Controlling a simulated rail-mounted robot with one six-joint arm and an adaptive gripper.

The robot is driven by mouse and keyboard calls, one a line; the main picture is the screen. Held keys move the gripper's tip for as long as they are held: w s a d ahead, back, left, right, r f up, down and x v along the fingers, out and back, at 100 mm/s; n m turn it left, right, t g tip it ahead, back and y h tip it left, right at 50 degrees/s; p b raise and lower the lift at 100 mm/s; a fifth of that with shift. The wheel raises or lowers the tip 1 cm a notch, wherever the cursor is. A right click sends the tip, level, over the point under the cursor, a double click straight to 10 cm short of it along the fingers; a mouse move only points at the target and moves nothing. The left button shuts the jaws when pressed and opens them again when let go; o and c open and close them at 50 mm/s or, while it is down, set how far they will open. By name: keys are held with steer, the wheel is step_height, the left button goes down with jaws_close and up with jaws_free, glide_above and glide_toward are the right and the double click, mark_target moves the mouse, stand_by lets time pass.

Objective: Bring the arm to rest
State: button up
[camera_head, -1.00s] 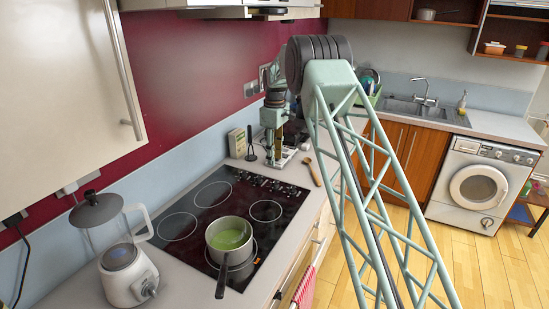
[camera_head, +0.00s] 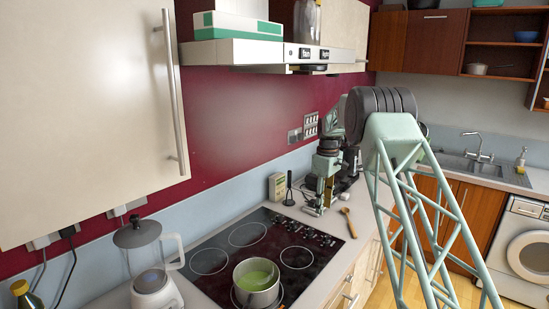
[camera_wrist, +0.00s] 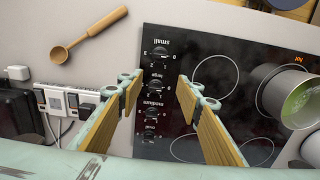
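My gripper (camera_head: 316,207) hangs over the counter beside the far end of the black hob in the head view. The wrist view looks down past its two wood-coloured finger pads, which stand apart with nothing between them, so my gripper (camera_wrist: 160,92) is open and empty. The hob's control knobs (camera_wrist: 156,100) lie below and between the fingers. My arm reaches in from the lower right of the head view and bends at a dark joint.
A pot of green liquid (camera_head: 257,280) stands on the hob (camera_head: 215,262). A wooden spoon (camera_head: 349,223) lies on the counter. A blender (camera_head: 152,280) is at the near left. A range hood (camera_head: 265,53) overhangs the hob. The sink (camera_head: 470,165) is at the back right.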

steer(key=s+r+m+t+b, duration=0.1)
steer(key=s+r+m+b, duration=0.1)
steer(key=s+r, duration=1.4)
steer(key=s+r+m+t+b, duration=0.1)
steer(key=s+r+m, duration=0.1)
steer(key=s+r, duration=0.55)
steer(key=s+r+m+b, duration=0.1)
steer(key=s+r, duration=0.3)
steer(key=s, duration=0.6)
steer(key=s+r+m+t+b, duration=0.1)
steer(key=s+m+b, duration=0.15)
steer(key=s, duration=2.05)
steer(key=s+f+m, duration=0.1)
steer(key=s+f, duration=0.1)
steer(key=s, duration=0.4)
steer(key=s+f, duration=0.3)
steer(key=s, duration=0.4)
steer(key=s+f+m+t+b, duration=0.1)
steer(key=s+f, duration=0.2)
steer(key=s, duration=0.4)
steer(key=shift+s+f+m, duration=0.2)
steer(key=shift+m, duration=0.15)
